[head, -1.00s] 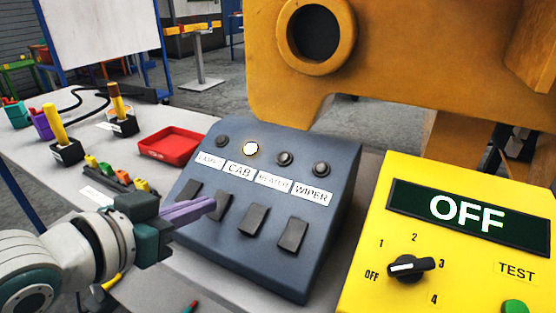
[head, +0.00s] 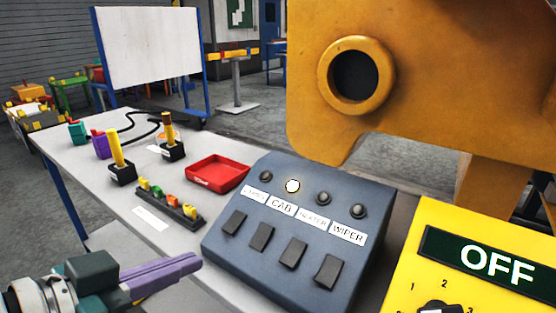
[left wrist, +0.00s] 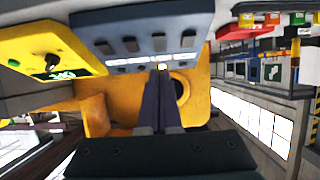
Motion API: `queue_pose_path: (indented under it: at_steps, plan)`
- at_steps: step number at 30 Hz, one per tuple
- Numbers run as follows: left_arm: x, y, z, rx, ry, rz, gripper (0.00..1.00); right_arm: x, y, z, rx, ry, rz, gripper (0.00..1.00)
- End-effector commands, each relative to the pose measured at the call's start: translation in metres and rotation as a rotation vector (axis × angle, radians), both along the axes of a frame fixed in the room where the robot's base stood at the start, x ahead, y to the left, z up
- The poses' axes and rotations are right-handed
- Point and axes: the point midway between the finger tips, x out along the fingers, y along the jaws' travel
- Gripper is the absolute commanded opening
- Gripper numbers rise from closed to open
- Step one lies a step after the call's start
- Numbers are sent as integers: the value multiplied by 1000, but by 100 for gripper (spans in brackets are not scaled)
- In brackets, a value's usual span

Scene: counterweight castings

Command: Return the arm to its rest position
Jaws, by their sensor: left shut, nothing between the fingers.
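My left gripper (head: 190,267) is at the lower left of the head view, shut and empty, with its purple fingers together. It is in front of and to the left of the blue-grey switch panel (head: 226,258), apart from it. The panel has several dark rocker switches, and the lamp (head: 292,186) above the CAB label is lit white. In the left wrist view the shut fingers (left wrist: 162,75) point toward the panel (left wrist: 150,22), which appears upside down. My right gripper is not in view.
A yellow box (head: 408,262) with a dial and an OFF display stands at the right. A red tray (head: 218,173), a rack of coloured pieces (head: 170,204) and yellow-handled blocks (head: 121,172) are on the grey table. A large orange casting (head: 430,90) rises behind the panel.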

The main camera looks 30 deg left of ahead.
Motion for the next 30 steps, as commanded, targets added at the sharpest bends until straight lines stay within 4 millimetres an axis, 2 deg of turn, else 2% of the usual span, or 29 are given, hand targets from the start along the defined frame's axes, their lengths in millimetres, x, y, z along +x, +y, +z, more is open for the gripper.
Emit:
queue_pose_path:
  at_steps: [4, 22, 26, 30]
  plan:
    - [-8, 1, 1, 0, 0, 0, 0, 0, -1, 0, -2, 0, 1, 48]
    - [-8, -1, 1, 1, 12, 0, 0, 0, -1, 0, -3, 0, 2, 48]
    - [-11, -13, -5, 14, 107, -2, 0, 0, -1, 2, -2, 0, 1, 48]
    - [-25, -36, -13, 50, 316, -13, 0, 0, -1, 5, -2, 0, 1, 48]
